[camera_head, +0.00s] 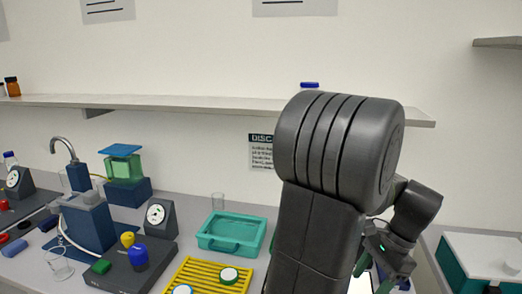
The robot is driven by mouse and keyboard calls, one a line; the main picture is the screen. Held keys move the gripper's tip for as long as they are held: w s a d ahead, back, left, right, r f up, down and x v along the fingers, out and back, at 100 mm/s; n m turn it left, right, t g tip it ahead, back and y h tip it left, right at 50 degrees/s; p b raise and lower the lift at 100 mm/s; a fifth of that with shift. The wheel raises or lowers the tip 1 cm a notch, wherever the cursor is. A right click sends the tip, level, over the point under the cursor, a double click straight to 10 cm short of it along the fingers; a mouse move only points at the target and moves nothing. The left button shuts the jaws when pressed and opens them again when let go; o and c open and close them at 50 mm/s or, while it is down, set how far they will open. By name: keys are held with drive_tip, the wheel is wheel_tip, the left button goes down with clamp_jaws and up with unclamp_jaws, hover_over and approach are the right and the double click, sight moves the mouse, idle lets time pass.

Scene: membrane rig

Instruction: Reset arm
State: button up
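My arm rises large and dark grey in the right half of the head view and bends over at the top. My gripper (391,265) hangs at the lower right beside the arm, small and partly hidden behind my own links. Its fingers point down, and I cannot tell how far apart they are or whether anything is between them. A white surface shows just below and left of it, mostly hidden by my arm.
On the bench stand a teal tray (207,243), a yellow rack (177,281) with round lidded pieces, a rig (125,272) with a dial gauge (156,216), and a clear beaker (58,264). A wall shelf (190,101) runs behind. A white-topped teal box (490,258) is at right.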

drive_tip(key=shift+n, duration=0.3)
drive_tip(key=x, duration=1.1)
drive_tip(key=shift+a+f, duration=0.1)
drive_tip(key=shift+f, duration=0.05)
drive_tip(key=n+g, duration=0.1)
drive_tip(key=n, duration=0.1)
drive_tip(key=n+g+b, duration=0.1)
drive_tip(key=n, duration=0.2)
drive_tip(key=shift+w+h, duration=0.15)
drive_tip(key=shift+h, duration=0.25)
drive_tip(key=n+g+h+b, duration=0.1)
drive_tip(key=n, duration=0.2)
drive_tip(key=shift+w+a+n, duration=0.1)
drive_tip(key=shift+a+n, duration=0.05)
drive_tip(key=shift+n, duration=0.25)
drive_tip(key=n+h+b, duration=0.1)
drive_tip(key=n, duration=0.1)
drive_tip(key=n+h+b, duration=0.1)
drive_tip(key=n, duration=0.1)
drive_tip(key=shift+a+n+g, duration=0.15)
drive_tip(key=shift+n+g, duration=0.25)
drive_tip(key=n+h+b, duration=0.1)
drive_tip(key=n+b, duration=0.1)
drive_tip(key=n, duration=0.2)
drive_tip(key=shift+h, duration=0.3)
drive_tip(key=shift+a, duration=0.1)
